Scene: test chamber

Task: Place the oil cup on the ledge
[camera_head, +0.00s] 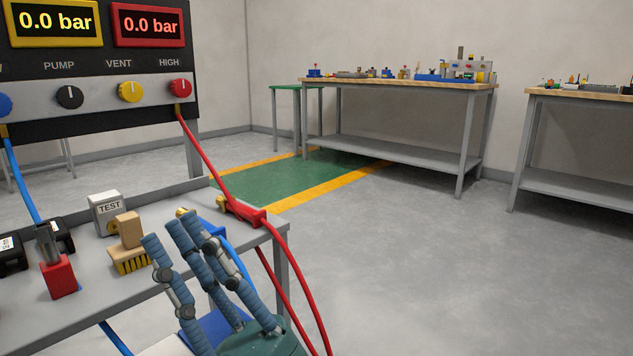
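No object is clearly recognisable as the oil cup. A red block with a grey upright cylinder (58,275) stands on the grey bench (105,319) at the left, but I cannot tell what it is. The bench has a raised strip along its back edge (180,188); I cannot tell whether this is the ledge. My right gripper (170,232) reaches up from the bottom centre over the bench's right end. My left gripper is not in view.
A yellow-bristled brush (129,247) and a TEST block (107,213) stand left of my fingers. A red hose fitting (243,212) lies at the bench's right edge, its red hose hanging down. The gauge panel (98,92) rises behind. Floor to the right is clear.

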